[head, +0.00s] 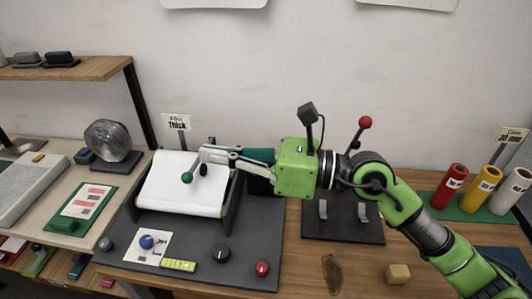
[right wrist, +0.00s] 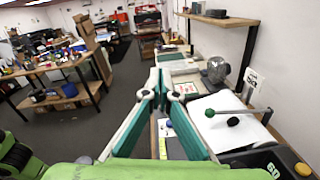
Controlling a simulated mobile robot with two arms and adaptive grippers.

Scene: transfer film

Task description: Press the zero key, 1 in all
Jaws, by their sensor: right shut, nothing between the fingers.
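A dark film thickness device (head: 195,238) stands on the wooden bench, with a white sheet (head: 170,190) on its sloped top. On its front are a blue knob-like button (head: 147,242) on a white card, a yellow-green display strip (head: 178,265), a black knob (head: 221,253), a red button (head: 262,268) and a grey button (head: 105,243). No legible label shows which is the zero key. My right gripper (head: 203,160) is shut and empty above the white sheet, behind the front controls; its fingers (right wrist: 163,88) show in the right wrist view. My left gripper is out of view.
A lever with a green ball (head: 187,178) is close to my right fingertips. A stand with a red-knobbed lever (head: 365,122) is on the right behind my arm. Red, yellow and white rolls (head: 483,188) stand far right. A wooden block (head: 398,273) lies front right.

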